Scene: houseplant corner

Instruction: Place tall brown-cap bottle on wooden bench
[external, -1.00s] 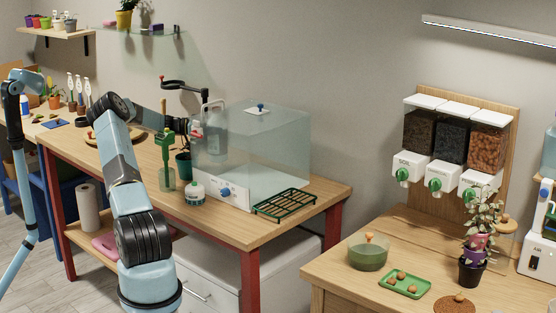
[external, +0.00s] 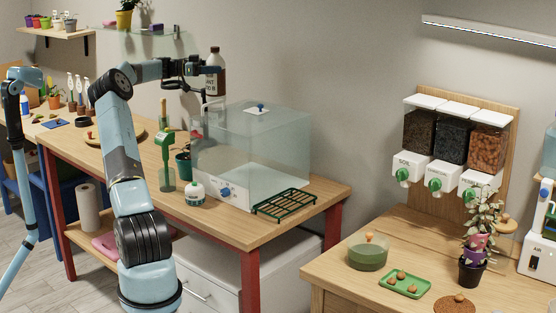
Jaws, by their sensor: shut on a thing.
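My gripper (external: 209,70) is shut on a tall brown bottle (external: 215,87) with a pale label. It holds the bottle upright in the air, above and behind the left end of the clear box. The cap is small and its colour is hard to make out. A wooden bench with red legs (external: 262,232) stands below, and a second wooden bench (external: 330,268) stands at the front right.
The clear box (external: 265,150) with a white base fills much of the red-legged bench. A green rack (external: 285,204), a white jar (external: 195,193) and a green tool in a cup (external: 167,178) stand near it. The right bench holds a green bowl (external: 368,256), a green tray (external: 405,285) and a potted plant (external: 472,268).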

